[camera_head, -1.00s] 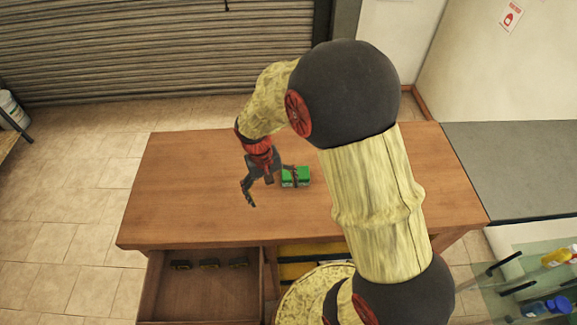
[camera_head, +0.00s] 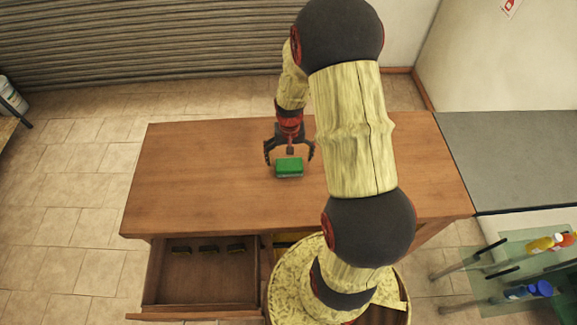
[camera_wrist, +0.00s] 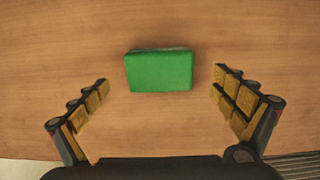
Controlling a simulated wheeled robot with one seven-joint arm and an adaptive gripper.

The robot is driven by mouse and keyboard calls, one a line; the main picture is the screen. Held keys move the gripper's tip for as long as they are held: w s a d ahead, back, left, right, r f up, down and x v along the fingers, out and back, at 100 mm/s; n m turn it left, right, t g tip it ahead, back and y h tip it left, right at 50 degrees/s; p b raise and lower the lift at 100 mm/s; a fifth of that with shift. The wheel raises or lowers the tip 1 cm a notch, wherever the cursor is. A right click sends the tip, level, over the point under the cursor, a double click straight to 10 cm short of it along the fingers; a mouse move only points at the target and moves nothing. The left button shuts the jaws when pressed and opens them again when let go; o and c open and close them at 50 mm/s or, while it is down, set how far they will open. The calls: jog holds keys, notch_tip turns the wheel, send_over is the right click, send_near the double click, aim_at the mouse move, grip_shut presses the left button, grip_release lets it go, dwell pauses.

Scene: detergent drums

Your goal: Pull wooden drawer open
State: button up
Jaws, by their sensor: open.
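The wooden drawer (camera_head: 205,278) under the left part of the wooden table (camera_head: 200,200) stands pulled out. Several small dark items (camera_head: 208,249) lie along its back. My gripper (camera_head: 290,160) is open above the tabletop, away from the drawer. A green box (camera_head: 289,168) lies on the table by the fingertips. In the wrist view the green box (camera_wrist: 160,71) lies ahead of and between the spread fingers of my gripper (camera_wrist: 162,95), with a gap on both sides. It is not gripped.
A grey counter (camera_head: 510,160) adjoins the table on the right. A glass stand (camera_head: 500,285) with bottles (camera_head: 545,243) is at the lower right. A roller shutter (camera_head: 150,50) closes the back. The left of the tabletop is clear.

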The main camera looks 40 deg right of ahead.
aim_at(289, 163)
jog(key=shift+w+d+f+p, duration=0.1)
jog(key=shift+f+p, duration=0.3)
jog(key=shift+f, duration=0.95)
jog(key=shift+w+f+p, duration=0.1)
jog(key=shift+f+p, duration=0.25)
jog(key=shift+f, duration=0.95)
jog(key=shift+s, duration=0.1)
jog(key=shift+c, duration=1.4)
jog(key=c, duration=1.1)
jog(key=shift+r, duration=0.15)
jog(key=shift+r+b, duration=0.4)
jog(key=shift+r, duration=0.25)
jog(key=s+a+r+b, duration=0.3)
jog(key=s+a+r, duration=0.3)
jog(key=s+r, duration=0.5)
jog(key=shift+s+a+r, duration=0.25)
jog(key=shift+s+a, duration=0.1)
jog(key=shift+s, duration=0.3)
